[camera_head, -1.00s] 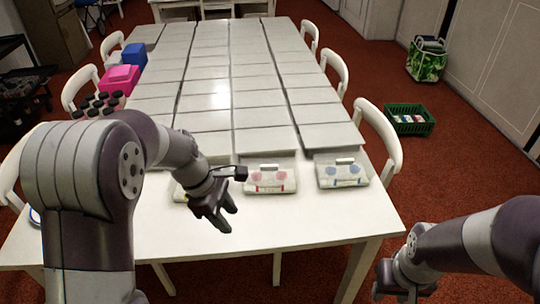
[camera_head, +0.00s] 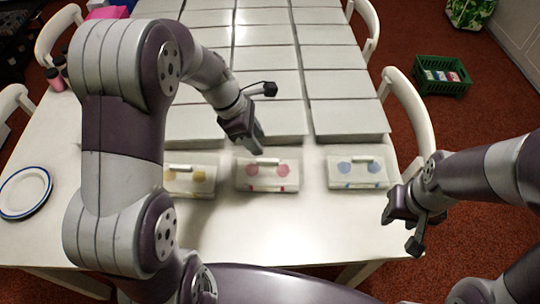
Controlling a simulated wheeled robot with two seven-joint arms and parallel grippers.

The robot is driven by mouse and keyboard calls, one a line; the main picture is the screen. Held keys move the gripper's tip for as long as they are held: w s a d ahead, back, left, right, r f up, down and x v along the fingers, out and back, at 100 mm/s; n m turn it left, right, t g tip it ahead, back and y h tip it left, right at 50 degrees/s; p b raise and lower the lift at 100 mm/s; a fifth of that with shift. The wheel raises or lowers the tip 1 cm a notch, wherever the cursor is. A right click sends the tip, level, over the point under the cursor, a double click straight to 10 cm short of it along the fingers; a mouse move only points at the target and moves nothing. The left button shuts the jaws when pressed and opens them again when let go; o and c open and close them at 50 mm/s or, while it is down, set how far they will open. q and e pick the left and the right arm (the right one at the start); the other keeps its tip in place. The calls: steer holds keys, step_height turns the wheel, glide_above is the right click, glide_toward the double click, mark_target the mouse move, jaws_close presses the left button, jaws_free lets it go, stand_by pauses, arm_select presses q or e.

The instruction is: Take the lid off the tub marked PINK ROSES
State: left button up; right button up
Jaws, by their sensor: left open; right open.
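A white lidded tub with pink round marks (camera_head: 267,178) sits near the front of the table; its lid carries a pale bar handle. Its lettering is too small to read. The lid is on. My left gripper (camera_head: 255,145) is open and empty, just above the back edge of this tub, apart from it as far as I can tell. A tub with yellow marks (camera_head: 193,182) stands to its left, partly hidden by my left arm. A tub with blue marks (camera_head: 357,173) stands to its right. My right gripper (camera_head: 412,228) is open and empty past the table's right edge.
Rows of flat white boxes (camera_head: 270,85) fill the table behind the tubs. A blue-rimmed plate (camera_head: 25,192) lies at the left. White chairs (camera_head: 410,115) stand along the right side. A green crate (camera_head: 442,75) is on the floor. The table's front strip (camera_head: 290,228) is clear.

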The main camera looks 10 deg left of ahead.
mark_target(267, 160)
arm_select(q)
steer(key=x, duration=0.5)
steer(key=a+b+x, duration=0.1)
steer(key=x, duration=0.2)
steer(key=shift+w+f, duration=0.25)
steer(key=shift+f, duration=0.25)
jaws_close()
